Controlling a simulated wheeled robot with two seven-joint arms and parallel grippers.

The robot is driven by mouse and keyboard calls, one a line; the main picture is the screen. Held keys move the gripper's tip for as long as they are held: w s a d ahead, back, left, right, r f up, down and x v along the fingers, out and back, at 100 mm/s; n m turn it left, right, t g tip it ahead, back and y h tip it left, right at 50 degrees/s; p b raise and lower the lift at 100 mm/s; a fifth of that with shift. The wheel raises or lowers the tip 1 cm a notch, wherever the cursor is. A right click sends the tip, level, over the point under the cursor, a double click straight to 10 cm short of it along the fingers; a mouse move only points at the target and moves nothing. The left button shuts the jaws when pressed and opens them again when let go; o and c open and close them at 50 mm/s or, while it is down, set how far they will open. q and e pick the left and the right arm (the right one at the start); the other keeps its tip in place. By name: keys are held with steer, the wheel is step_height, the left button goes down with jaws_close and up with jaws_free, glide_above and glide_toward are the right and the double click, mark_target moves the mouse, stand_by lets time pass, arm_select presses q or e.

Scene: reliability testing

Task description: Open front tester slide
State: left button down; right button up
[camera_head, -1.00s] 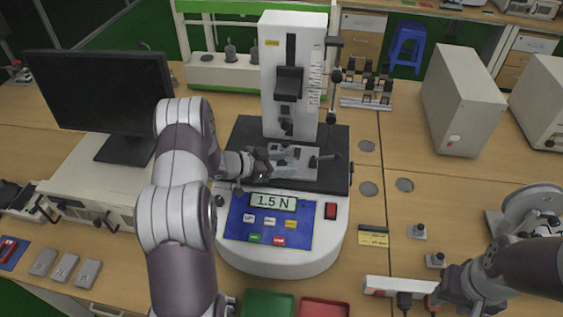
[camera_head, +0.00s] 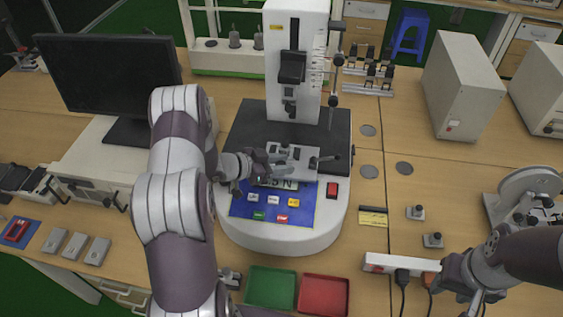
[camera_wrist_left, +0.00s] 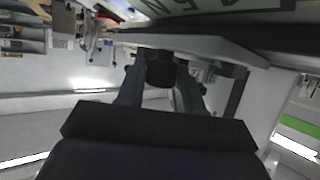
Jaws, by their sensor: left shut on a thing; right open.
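The force tester (camera_head: 335,215) is white with a black bed (camera_head: 335,125), an upright column (camera_head: 295,85) and a blue front panel (camera_head: 245,208). Its grey slide (camera_head: 298,158) sits at the front of the bed and overhangs the panel, partly covering the display (camera_head: 288,185). My left gripper (camera_head: 270,168) is at the slide's left front side. In the left wrist view its fingers (camera_wrist_left: 160,88) are shut on a dark knob (camera_wrist_left: 160,70) under the slide plate (camera_wrist_left: 205,46). My right gripper (camera_head: 470,290) is open and empty at the lower right, away from the tester.
A monitor (camera_head: 108,75) stands left of the tester. A green tray (camera_head: 270,288) and a red tray (camera_head: 323,296) lie in front of it. A power strip (camera_head: 390,263) and small fixtures lie on the right. Bare table (camera_head: 383,125) shows right of the bed.

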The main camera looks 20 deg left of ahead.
arm_select(q)
steer(key=c, duration=0.8)
jaws_free()
steer(key=shift+c, duration=0.2)
steer(key=shift+o, duration=0.2)
steer(key=shift+s+r, duration=0.1)
steer(key=shift+s, duration=0.1)
steer(key=shift+a, duration=0.15)
steer(key=b+v, duration=0.2)
steer(key=v, duration=1)
steer(key=shift+s, duration=0.3)
steer(key=shift+a+r, duration=0.1)
steer(key=shift+r, duration=0.05)
